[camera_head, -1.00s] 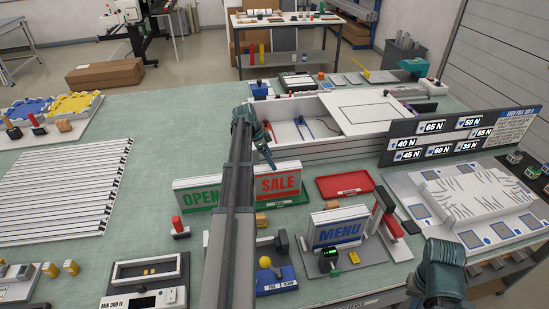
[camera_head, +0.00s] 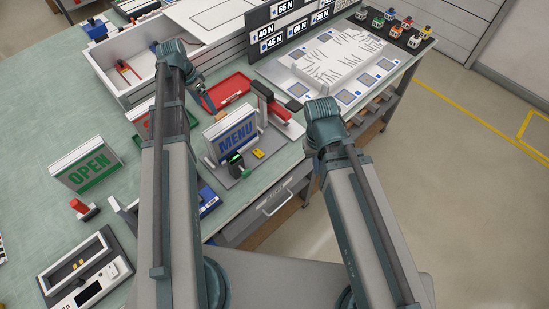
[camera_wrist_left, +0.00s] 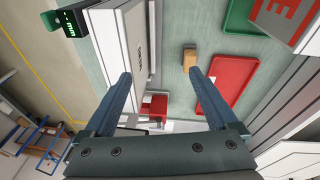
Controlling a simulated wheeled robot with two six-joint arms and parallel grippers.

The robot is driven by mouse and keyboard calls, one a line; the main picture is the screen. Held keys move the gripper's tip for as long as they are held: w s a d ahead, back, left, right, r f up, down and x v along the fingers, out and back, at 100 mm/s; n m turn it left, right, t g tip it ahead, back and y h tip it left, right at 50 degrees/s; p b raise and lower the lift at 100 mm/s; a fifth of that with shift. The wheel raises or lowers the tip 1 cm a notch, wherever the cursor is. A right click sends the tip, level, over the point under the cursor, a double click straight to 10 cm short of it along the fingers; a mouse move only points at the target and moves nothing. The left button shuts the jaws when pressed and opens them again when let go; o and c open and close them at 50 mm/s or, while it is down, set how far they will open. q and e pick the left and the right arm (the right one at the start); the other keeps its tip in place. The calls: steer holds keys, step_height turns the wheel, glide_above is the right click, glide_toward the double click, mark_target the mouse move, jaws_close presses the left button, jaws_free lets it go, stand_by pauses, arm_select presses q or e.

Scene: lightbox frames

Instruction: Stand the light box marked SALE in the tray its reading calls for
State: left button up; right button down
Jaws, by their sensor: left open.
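The SALE light box (camera_head: 146,128), white with a red face, is mostly hidden behind my left arm in the head view. Its red face (camera_wrist_left: 284,14) shows cut off at the top right of the wrist view, beside the green tray (camera_wrist_left: 240,16). The red tray (camera_head: 231,88) lies empty behind the MENU box; it also shows in the wrist view (camera_wrist_left: 227,86). My left gripper (camera_wrist_left: 160,77) is open and empty, above the table between the MENU box and red tray. My right gripper is hidden; only its arm shows.
The MENU box (camera_head: 236,138) stands on a grey base near the front edge, with a small green-lit meter (camera_head: 236,159). The OPEN box (camera_head: 86,170) stands at left. A small tan block (camera_wrist_left: 189,59) lies near the red tray. A board of N values (camera_head: 290,28) stands behind.

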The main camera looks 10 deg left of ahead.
arm_select(q)
steer(key=s+d+n+y, duration=0.1)
steer(key=s+d, duration=0.8)
steer(key=d, duration=0.4)
steer(key=s+d+n+g+y, duration=0.1)
steer(key=s+d+y, duration=0.1)
steer(key=s+d, duration=0.8)
steer(key=d, duration=0.3)
steer(key=shift+d+f+n, duration=0.2)
steer(key=shift+d+n, duration=0.2)
step_height(320, 180, down, 8)
steer(key=b, duration=0.8)
